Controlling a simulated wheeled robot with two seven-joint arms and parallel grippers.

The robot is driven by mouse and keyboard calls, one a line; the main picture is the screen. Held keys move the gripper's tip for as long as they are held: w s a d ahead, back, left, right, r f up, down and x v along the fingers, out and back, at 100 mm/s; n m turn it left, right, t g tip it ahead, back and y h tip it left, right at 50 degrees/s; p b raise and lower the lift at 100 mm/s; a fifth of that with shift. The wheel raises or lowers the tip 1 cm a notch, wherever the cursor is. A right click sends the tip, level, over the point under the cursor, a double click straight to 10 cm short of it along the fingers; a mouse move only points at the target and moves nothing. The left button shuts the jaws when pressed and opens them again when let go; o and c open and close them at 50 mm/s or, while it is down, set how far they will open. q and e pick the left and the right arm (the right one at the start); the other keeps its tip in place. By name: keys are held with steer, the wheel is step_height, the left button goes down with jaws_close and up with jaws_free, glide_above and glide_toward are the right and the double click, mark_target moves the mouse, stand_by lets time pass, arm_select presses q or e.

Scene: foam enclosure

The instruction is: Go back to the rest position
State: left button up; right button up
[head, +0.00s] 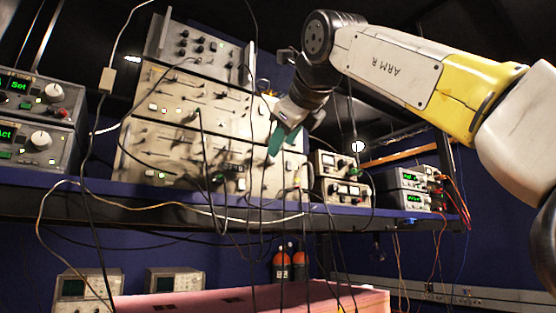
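My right arm comes in from the right and reaches across the upper middle of the view. Its gripper (281,142) points downward in front of the stacked instrument panels (200,125). Its dark green fingers are small and seen at an angle, so I cannot tell whether they are open or shut. No held object can be made out. My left arm and gripper are not in view.
A dark blue shelf (140,197) carries the panels, with display units (36,120) at the left and smaller instruments (405,180) at the right. Loose cables hang in front. Below are a pink foam block (200,300), orange-and-black bottles (282,264) and oscilloscopes (174,281).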

steer(key=shift+s+d+r, duration=0.2)
steer(key=shift+s, duration=0.45)
